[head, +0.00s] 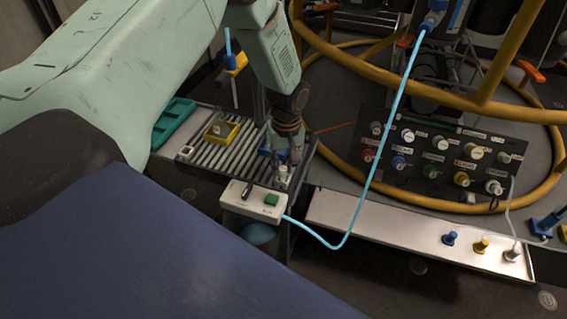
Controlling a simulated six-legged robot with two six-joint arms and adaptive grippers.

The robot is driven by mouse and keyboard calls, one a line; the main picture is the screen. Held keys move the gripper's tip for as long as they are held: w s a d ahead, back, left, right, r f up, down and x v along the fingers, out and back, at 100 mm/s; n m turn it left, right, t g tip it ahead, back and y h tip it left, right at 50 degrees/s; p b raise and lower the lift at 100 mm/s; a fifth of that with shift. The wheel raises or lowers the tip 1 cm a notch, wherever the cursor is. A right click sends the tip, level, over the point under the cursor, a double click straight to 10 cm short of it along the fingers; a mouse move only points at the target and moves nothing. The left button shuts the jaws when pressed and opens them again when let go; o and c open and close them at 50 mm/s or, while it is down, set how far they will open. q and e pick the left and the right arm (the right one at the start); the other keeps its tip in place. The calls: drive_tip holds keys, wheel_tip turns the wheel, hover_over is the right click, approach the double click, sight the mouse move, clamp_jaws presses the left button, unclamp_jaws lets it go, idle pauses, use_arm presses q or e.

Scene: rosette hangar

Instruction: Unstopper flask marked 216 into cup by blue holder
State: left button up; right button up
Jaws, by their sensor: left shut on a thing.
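My left gripper (291,155) reaches down over the right end of a ribbed grey rack. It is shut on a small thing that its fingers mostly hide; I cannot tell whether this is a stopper. A small pale vessel (281,174) stands just below the fingertips, at the rack's front right; I cannot tell whether it is a flask or a cup. A blue holder (266,150) sits just left of the gripper, partly hidden by it. A yellow holder (222,132) with a pale thing in it stands farther left. No mark 216 is readable. My right gripper is not in view.
A white box (253,199) with a green button (271,199) stands in front of the rack (203,155). A light-blue cable (363,190) loops up from it. A metal ledge (400,230), a connector panel (437,160) and yellow rails (480,110) lie right. A teal tray (173,121) lies left.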

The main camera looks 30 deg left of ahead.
use_arm(q)
drive_tip(key=shift+f, duration=0.15)
drive_tip(key=o, duration=0.9)
drive_tip(key=shift+o, duration=0.3)
drive_tip(key=o, duration=0.5)
drive_tip(key=shift+o, duration=0.2)
drive_tip(key=shift+r+p, duration=3)
drive_tip(key=shift+p, duration=0.3)
drive_tip(key=shift+f, duration=0.15)
drive_tip(key=shift+f+b, duration=2.7)
drive_tip(key=shift+b, duration=0.25)
